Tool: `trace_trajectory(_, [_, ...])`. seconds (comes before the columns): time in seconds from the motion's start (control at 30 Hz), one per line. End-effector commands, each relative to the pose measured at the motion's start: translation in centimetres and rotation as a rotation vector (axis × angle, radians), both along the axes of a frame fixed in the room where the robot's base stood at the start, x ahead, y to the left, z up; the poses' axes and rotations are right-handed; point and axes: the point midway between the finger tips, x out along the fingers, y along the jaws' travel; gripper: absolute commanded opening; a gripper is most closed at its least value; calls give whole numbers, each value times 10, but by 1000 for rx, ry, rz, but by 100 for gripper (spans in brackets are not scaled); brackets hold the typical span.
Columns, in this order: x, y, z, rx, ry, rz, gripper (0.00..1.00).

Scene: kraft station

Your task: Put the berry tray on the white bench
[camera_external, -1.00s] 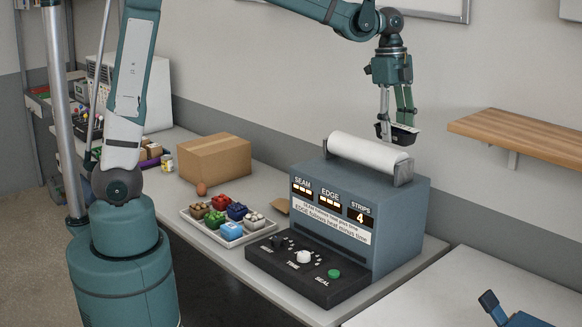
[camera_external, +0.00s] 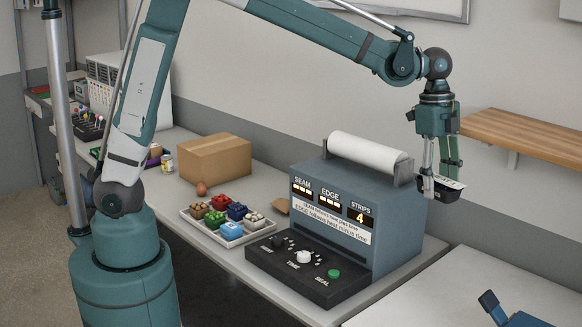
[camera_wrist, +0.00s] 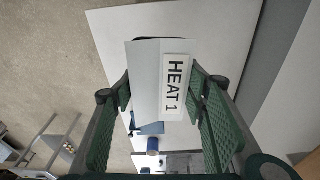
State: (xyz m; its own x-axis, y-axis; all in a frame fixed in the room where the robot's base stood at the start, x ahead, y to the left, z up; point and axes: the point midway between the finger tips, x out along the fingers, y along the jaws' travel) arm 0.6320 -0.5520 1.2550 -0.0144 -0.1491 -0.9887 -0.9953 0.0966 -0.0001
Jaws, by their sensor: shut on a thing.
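My gripper (camera_external: 438,176) is shut on a small black tray (camera_external: 447,190) with a pale top, which I take for the berry tray. It holds the tray in the air, just right of the blue-grey sealing machine. In the wrist view my gripper (camera_wrist: 160,92) has its green fingers on both sides of the tray (camera_wrist: 146,80), whose label reads "HEAT 1". Berries cannot be seen in it. The white bench (camera_external: 440,292) is at the lower right, below the tray. In the wrist view the bench (camera_wrist: 108,35) lies behind the tray.
The sealing machine (camera_external: 400,225) with a white roll (camera_external: 368,150) stands close by on the left. A blue device (camera_external: 490,303) stands on the bench's front part. A wooden shelf (camera_external: 525,132) juts from the wall. The bench's back part looks clear.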

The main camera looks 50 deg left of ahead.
Motion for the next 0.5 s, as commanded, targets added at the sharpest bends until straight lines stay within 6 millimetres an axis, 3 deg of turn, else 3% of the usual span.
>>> trace_trajectory(0.03, [-1, -5, -21, 0, 0, 6, 29])
trace_trajectory(0.3, [-13, -25, -118, 0, -1, 47, 29])
trace_trajectory(0.5, [-23, -33, -176, 0, -1, 75, 29])
